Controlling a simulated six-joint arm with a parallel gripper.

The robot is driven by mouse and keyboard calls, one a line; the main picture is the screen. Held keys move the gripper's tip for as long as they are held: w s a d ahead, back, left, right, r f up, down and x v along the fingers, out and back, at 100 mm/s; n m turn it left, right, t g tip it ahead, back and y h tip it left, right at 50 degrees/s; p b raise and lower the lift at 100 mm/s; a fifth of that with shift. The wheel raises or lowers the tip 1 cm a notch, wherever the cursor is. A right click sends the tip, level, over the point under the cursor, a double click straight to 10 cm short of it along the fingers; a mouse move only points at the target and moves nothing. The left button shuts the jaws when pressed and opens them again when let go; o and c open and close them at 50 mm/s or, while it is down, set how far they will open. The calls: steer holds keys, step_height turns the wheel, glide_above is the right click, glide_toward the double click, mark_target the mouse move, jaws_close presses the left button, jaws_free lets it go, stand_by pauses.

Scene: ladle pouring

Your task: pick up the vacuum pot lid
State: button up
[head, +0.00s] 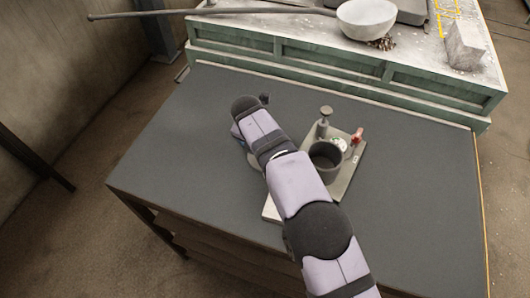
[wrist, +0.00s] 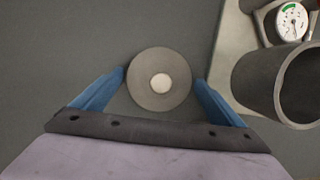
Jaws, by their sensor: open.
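The vacuum pot lid (wrist: 148,94) is a round grey disc with a pale knob at its centre, lying on the dark table in the wrist view. In the head view only a bit of it (head: 254,162) shows beside my arm. My gripper (wrist: 161,76) is open, with one blue finger on each side of the lid. I cannot tell whether the fingers touch its rim. In the head view my gripper (head: 237,132) is mostly hidden by my arm. The dark, open-topped pot (head: 325,158) stands to the right; it also shows in the wrist view (wrist: 250,80).
The pot stands on a pale plate (head: 346,183) with a dial gauge (wrist: 292,22), a red-handled valve (head: 357,135) and a post (head: 324,122). A bench with a grey bowl (head: 367,18) and a long rod (head: 200,12) is behind. The table (head: 420,200) is clear at right.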

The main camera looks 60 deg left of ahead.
steer(key=shift+c, duration=0.3)
steer(key=c, duration=1)
steer(key=shift+r, duration=0.1)
steer(key=shift+a+r+b, duration=0.1)
steer(key=shift+r+b, duration=0.2)
steer(key=shift+r, duration=0.15)
step_height(320, 180, up, 9)
steer(key=shift+b, duration=0.4)
steer(key=w+d+r+b, duration=0.1)
steer(key=w+d, duration=0.3)
steer(key=w+d+r+b, duration=0.1)
steer(key=w+d+r, duration=0.1)
steer(key=w+d, duration=0.2)
steer(key=w+d+r+b, duration=0.1)
steer(key=w+d+r, duration=0.1)
steer(key=w+d, duration=0.2)
steer(key=shift+w+r+b, duration=0.1)
steer(key=shift+b, duration=0.2)
